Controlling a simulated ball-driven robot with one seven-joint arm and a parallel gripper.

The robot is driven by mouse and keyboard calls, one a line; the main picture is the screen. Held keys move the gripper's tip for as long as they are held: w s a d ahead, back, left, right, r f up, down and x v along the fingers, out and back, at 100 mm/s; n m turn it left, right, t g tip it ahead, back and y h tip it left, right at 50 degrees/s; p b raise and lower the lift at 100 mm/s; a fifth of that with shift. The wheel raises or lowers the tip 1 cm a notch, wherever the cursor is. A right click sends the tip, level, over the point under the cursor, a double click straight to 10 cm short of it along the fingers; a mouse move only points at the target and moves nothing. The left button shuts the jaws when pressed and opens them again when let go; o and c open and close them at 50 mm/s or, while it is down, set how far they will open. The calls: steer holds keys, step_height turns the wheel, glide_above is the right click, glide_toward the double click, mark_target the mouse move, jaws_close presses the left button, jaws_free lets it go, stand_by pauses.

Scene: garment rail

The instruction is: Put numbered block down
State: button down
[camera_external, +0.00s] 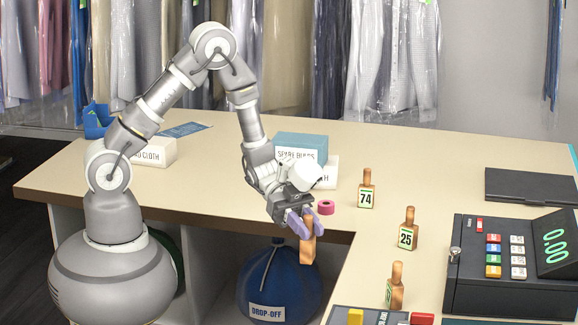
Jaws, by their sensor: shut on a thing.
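My gripper (302,219) points down with its purple fingers shut on a wooden block (307,250). The held block hangs upright past the inner front edge of the counter, in front of the open shelf space. No number shows on its visible side. Three similar wooden blocks with number labels stand on the counter to the right: block 74 (366,190), block 25 (408,230) and one nearer block (395,288) whose number I cannot read.
The counter (432,158) has free room around the standing blocks. A teal box (301,146) stands behind the arm. A cash register (505,262) fills the right. A blue drop-off bag (282,285) sits below the counter.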

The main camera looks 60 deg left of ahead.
steer(key=w+d+f+b, duration=0.1)
steer(key=w+d, duration=0.1)
steer(key=w, duration=0.1)
steer(key=w+d+f+b, duration=0.1)
steer(key=w+d+f, duration=0.1)
steer(key=w+d, duration=0.1)
steer(key=w+d+f+b, duration=0.2)
steer(key=w, duration=0.3)
steer(key=shift+d, duration=0.3)
steer(key=shift+r, duration=0.1)
steer(key=c, duration=0.9)
jaws_free()
